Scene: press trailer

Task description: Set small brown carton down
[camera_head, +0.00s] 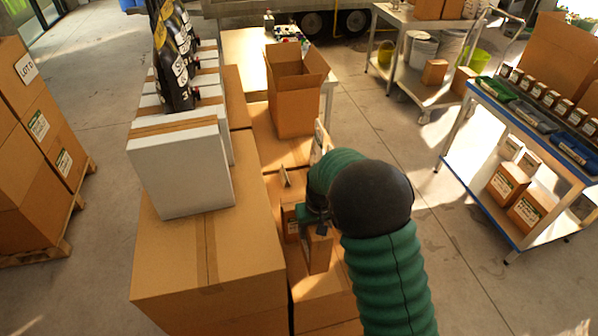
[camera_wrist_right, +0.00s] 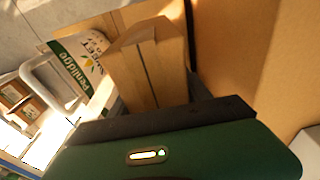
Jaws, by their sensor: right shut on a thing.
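My right gripper (camera_head: 314,222) is at the end of the green arm in the head view, low among the stacked boxes. It is shut on the small brown carton (camera_head: 319,252), which hangs below the jaws beside the large brown box stack. In the right wrist view the small brown carton (camera_wrist_right: 150,65) stands out beyond the dark gripper edge. The carton's underside is hidden, so I cannot tell if it touches the boxes below. My left gripper is not in view.
A large brown box (camera_head: 180,250) with a white box (camera_head: 180,165) on it stands just left. An open brown carton (camera_head: 295,95) is beyond. A green-and-white labelled thing (camera_wrist_right: 75,62) is close to the held carton. A blue-edged cart (camera_head: 480,95) stands right, across clear floor.

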